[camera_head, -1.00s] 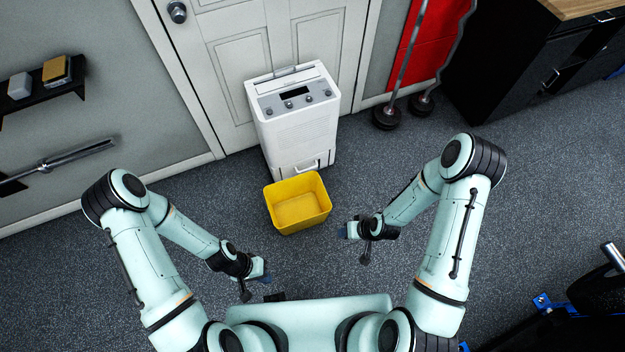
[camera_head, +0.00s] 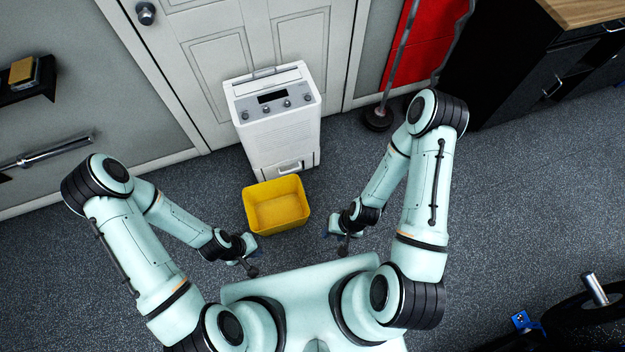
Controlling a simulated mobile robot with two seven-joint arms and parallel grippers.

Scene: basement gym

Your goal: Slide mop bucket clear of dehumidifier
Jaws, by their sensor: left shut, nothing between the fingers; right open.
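The yellow mop bucket (camera_head: 277,206) is an open, empty-looking rectangular tub on the floor, close in front of the white dehumidifier (camera_head: 277,125). The dehumidifier stands upright against the door, with a grey control panel on top and a handle low on its front. I cannot tell whether bucket and dehumidifier touch. My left gripper (camera_head: 250,256) is shut and empty, just left of the bucket's near left corner. My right gripper (camera_head: 332,228) is open and empty, a little to the right of the bucket. Neither gripper appears to touch the bucket.
The panelled door (camera_head: 215,55) is behind the dehumidifier. A black cabinet (camera_head: 520,60) with a wooden top stands at the back right. A barbell-like pole with a dark base (camera_head: 378,118) leans by the red panel (camera_head: 412,45).

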